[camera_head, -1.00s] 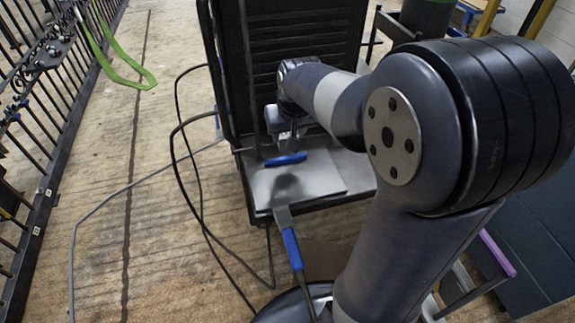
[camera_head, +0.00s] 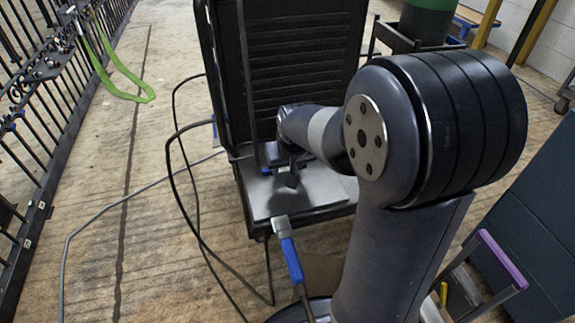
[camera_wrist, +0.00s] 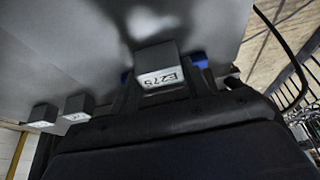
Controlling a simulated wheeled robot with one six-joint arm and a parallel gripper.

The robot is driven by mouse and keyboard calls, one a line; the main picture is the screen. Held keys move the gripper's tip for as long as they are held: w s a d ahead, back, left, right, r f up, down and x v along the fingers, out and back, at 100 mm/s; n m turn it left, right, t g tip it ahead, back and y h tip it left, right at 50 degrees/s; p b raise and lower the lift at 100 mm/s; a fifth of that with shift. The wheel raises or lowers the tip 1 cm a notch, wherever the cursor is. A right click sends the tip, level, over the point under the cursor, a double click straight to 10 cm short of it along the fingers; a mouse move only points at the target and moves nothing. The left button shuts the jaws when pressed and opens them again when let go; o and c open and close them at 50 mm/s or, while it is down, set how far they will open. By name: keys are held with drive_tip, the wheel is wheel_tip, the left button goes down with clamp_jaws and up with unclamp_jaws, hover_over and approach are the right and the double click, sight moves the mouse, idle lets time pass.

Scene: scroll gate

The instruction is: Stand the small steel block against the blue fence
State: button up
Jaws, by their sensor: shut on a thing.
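The small steel block (camera_wrist: 158,62), grey with a pale face marked E275, is between my gripper's fingers in the wrist view. My gripper (camera_wrist: 162,84) is shut on it. In the head view my gripper (camera_head: 289,170) is low over the grey plate, and a small dark block shape (camera_head: 292,181) shows at its tip. The blue fence (camera_head: 266,171) is mostly hidden behind my gripper. Blue patches show on both sides of the block in the wrist view. I cannot tell whether the block touches the fence or the plate.
Two more labelled blocks (camera_wrist: 75,107) (camera_wrist: 43,115) show at the left of the wrist view. The grey plate (camera_head: 315,188) has bare room at its right. A black slatted cabinet (camera_head: 300,60) stands behind it. A blue-handled tool (camera_head: 291,258) is at the front edge; cables hang left.

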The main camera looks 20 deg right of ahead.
drive_tip(key=o, duration=1.5)
drive_tip(key=shift+c, duration=0.2)
drive_tip(key=shift+r, duration=0.2)
drive_tip(key=p+v, duration=0.4)
drive_tip(key=v, duration=0.8)
drive_tip(key=shift+p, duration=0.35)
